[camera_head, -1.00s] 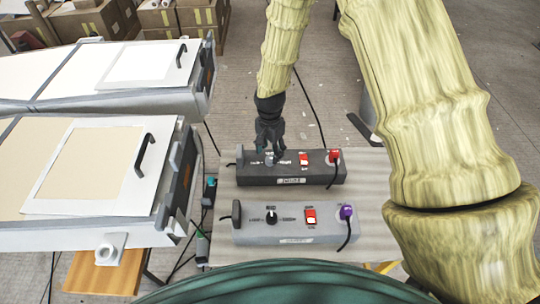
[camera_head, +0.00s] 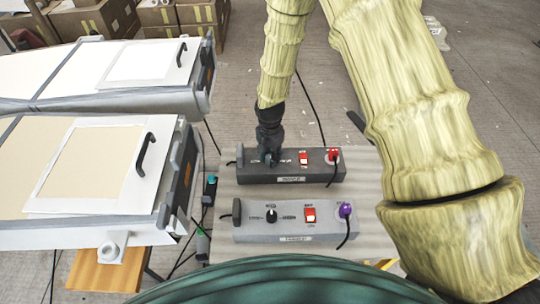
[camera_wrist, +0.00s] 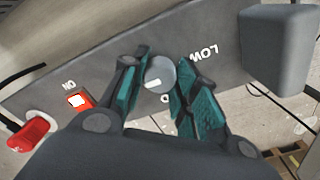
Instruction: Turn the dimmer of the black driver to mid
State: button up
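The black driver (camera_head: 310,172) is a long dark box on the table, behind a similar grey driver (camera_head: 285,232). My gripper (camera_head: 270,161) points down at its left part and hides the dimmer there in the head view. In the wrist view, my gripper (camera_wrist: 162,68) has its teal pads close against both sides of the round grey dimmer knob (camera_wrist: 162,70). The knob's white mark lies at the lower left of its face. The LOW label (camera_wrist: 203,52) reads upside down to the right of the knob. The label below it is mostly hidden by a finger.
The black driver has a lit red switch (camera_head: 303,158) and a red plug (camera_head: 333,155) with a cable. The grey driver has a black knob (camera_head: 271,215), a red switch and a purple plug (camera_head: 345,210).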

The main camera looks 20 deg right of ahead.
jog(key=shift+c, duration=0.9)
jog(key=n, duration=0.8)
jog(key=shift+n+b, duration=0.3)
jog(key=n, duration=0.9)
